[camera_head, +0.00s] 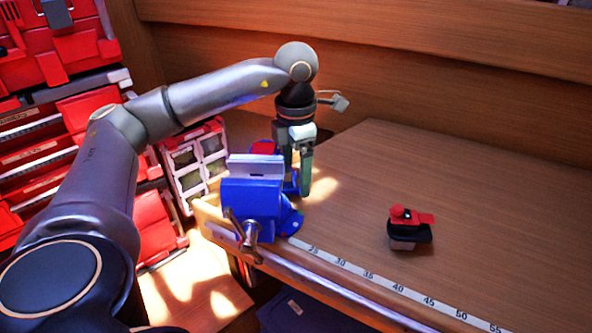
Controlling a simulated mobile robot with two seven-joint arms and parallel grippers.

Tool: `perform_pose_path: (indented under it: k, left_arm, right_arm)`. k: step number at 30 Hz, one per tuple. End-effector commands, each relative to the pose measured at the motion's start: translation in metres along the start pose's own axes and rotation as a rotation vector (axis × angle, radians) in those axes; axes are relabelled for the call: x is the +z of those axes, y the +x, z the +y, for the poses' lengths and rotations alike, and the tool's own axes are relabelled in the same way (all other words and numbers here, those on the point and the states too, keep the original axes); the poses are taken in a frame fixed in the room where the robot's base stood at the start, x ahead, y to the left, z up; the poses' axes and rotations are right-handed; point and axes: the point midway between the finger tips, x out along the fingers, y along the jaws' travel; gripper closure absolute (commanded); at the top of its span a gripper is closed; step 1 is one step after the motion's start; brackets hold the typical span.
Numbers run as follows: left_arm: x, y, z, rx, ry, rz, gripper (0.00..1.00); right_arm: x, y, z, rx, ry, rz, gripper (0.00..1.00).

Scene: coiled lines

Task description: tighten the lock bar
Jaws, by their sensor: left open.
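A blue vise (251,200) is mounted at the near left corner of the wooden workbench. Its grey jaws (255,165) are on top, and a silver handle (248,238) shows at its front. A blue base part (290,222) sticks out to the right. I cannot pick out the lock bar with certainty. My left gripper (305,188) points down just behind the vise and to its right, with its fingertips low near the blue body. It is open, though the vise hides part of it. Whether it touches the vise cannot be told. My right gripper is not in view.
A red and black tool (409,230) lies on the workbench (460,185) to the right. A numbered ruler strip (385,285) runs along the front edge. Red storage bins (60,120) stand at the left. The bench's middle and back right are clear.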

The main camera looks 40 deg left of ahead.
Motion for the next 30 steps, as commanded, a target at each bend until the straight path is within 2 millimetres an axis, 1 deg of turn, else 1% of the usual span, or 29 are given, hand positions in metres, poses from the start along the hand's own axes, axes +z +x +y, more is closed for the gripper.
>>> perform_pose_path:
  k: [2, 22, 23, 30]
  left_arm:
    - [-0.0001, -0.0001, 0.0000, 0.000, 0.000, 0.000, 0.15]
    - [0.0001, -0.0007, 0.0000, 0.000, 0.000, 0.000, 0.90]
    - [0.0001, -0.0007, 0.0000, 0.000, 0.000, 0.000, 0.92]
    - [0.0003, -0.0007, -0.0001, 0.000, 0.028, -0.001, 0.92]
  right_arm:
    - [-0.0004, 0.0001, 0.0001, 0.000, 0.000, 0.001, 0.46]
    - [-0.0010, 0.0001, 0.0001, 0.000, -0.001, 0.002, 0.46]
    - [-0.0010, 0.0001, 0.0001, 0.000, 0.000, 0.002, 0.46]
    - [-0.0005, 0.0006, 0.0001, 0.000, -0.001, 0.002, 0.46]
